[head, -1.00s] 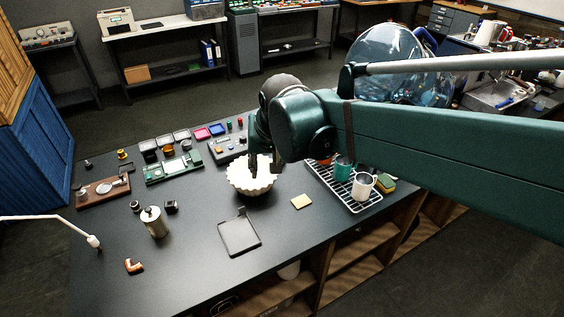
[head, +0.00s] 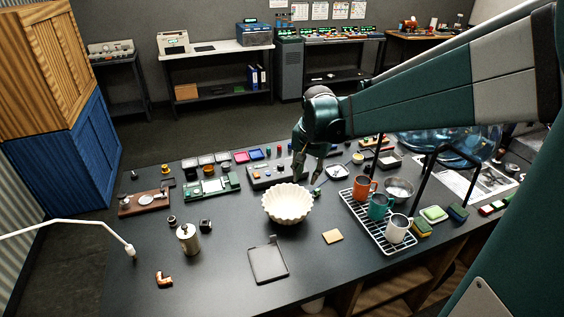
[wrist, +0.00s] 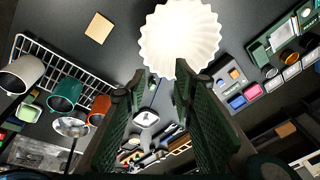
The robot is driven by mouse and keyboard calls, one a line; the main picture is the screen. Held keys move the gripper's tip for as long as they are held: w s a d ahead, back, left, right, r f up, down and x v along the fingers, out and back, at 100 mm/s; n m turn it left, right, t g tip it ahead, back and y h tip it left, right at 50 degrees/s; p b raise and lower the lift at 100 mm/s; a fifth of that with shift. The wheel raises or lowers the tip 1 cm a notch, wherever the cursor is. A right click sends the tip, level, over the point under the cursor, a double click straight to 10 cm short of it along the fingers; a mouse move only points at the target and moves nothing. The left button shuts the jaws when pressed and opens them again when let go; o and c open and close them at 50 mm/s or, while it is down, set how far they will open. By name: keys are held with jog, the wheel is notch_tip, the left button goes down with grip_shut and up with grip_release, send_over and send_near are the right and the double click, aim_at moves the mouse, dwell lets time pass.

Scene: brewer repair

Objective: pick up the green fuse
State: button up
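My gripper (head: 308,178) is open and empty, pointing down over the table just behind the white fluted bowl (head: 287,203). In the wrist view its two fingers (wrist: 162,80) stand apart with the bowl (wrist: 178,38) beyond their tips. A small green object (head: 317,191) lies on the table beside the right fingertip; it is too small to tell whether it is the green fuse. Several small coloured cylinders, one of them greenish (head: 268,153), stand at the back of the table by the blue tray; I cannot tell which is a fuse.
A wire rack (head: 378,232) with mugs (head: 397,228) stands to the right. A grey block with coloured buttons (head: 268,174) and a green circuit board (head: 212,187) lie to the left.

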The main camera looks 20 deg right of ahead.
jog(key=w+d+f+m+g+p, duration=0.1)
jog(key=w+d+f+m, duration=0.1)
jog(key=w+d+f, duration=0.35)
jog(key=m+g+p, duration=0.1)
jog(key=m+p, duration=0.1)
jog(key=m, duration=0.1)
send_over(317, 190)
jog(key=f, duration=0.7)
jog(key=shift+s+a, duration=0.15)
jog(key=shift+s, duration=0.1)
jog(key=shift+w+d+f+m+g, duration=0.15)
jog(key=shift+d+f+m+g, duration=0.15)
jog(key=shift+f, duration=0.15)
jog(key=shift+f, duration=1.3)
jog(key=shift+f, duration=0.15)
jog(key=shift+w+f, duration=0.15)
jog(key=shift+f, duration=2.3)
